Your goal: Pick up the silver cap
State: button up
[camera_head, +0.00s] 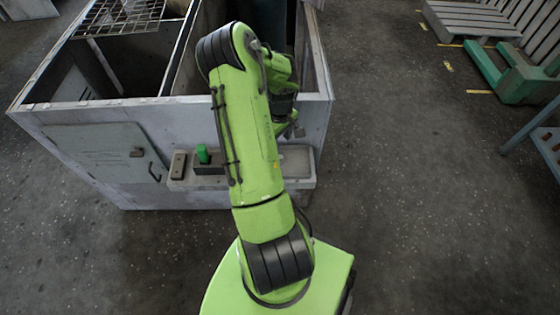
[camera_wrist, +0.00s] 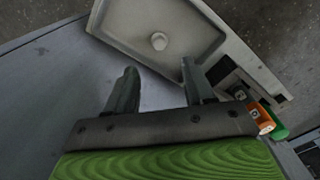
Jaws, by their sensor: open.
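A small round silver cap (camera_wrist: 159,41) sits in a pale shallow tray (camera_wrist: 122,38) in the wrist view. My gripper (camera_wrist: 158,66) is open and empty, its two dark fingers apart. In the wrist picture the cap appears beyond the fingertips and between them; neither finger touches it. In the head view my gripper (camera_head: 294,131) hangs over the right part of the ledge, and I cannot make out the cap there.
The ledge (camera_head: 245,184) juts from the front of a grey open-topped housing (camera_head: 95,113). A green piece (camera_head: 203,154) stands on its left part. The wrist view shows an orange cylinder (camera_wrist: 262,116) and a green one (camera_wrist: 279,131) at the right. Open floor lies to the right.

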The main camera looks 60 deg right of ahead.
aim_at(280, 157)
notch_tip(280, 157, down, 10)
jog(key=b, duration=0.3)
jog(key=shift+d+r, duration=0.1)
jog(key=shift+r, duration=0.25)
grip_shut()
